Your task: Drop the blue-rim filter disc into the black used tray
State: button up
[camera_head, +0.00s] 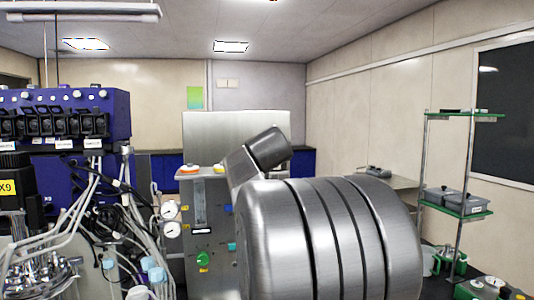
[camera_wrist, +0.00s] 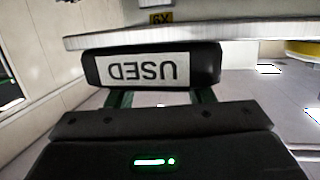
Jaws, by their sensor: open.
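The black used tray (camera_wrist: 205,62) shows upside down in the wrist view, its white USED label facing the camera. My gripper (camera_wrist: 162,98) is open, with its two dark green fingers reaching toward the tray and nothing visible between them. Whether the fingers touch the tray cannot be told. I cannot make out a blue-rim filter disc in either view; the inside of the tray is hidden. In the head view my own metal arm fills the centre and hides the gripper and the tray.
A pale slab edge (camera_wrist: 270,32) runs beside the tray, with a yellow-rimmed round item (camera_wrist: 304,50) at the right. In the head view, a blue bioreactor unit (camera_head: 60,115) with many tubes stands left, a gauge panel (camera_head: 205,225) mid-left, a glass-shelf rack (camera_head: 460,208) right.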

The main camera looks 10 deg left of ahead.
jog(key=shift+p, duration=0.4)
jog(key=b+v, duration=0.3)
jog(key=v, duration=0.9)
jog(key=shift+r, duration=0.2)
jog(key=p+x, duration=0.2)
jog(key=x, duration=0.9)
jog(key=shift+r+p, duration=0.1)
jog(key=shift+p, duration=0.25)
jog(key=shift+w+a+f, duration=0.15)
jog(key=shift+w+f, duration=0.15)
jog(key=shift+w, duration=0.3)
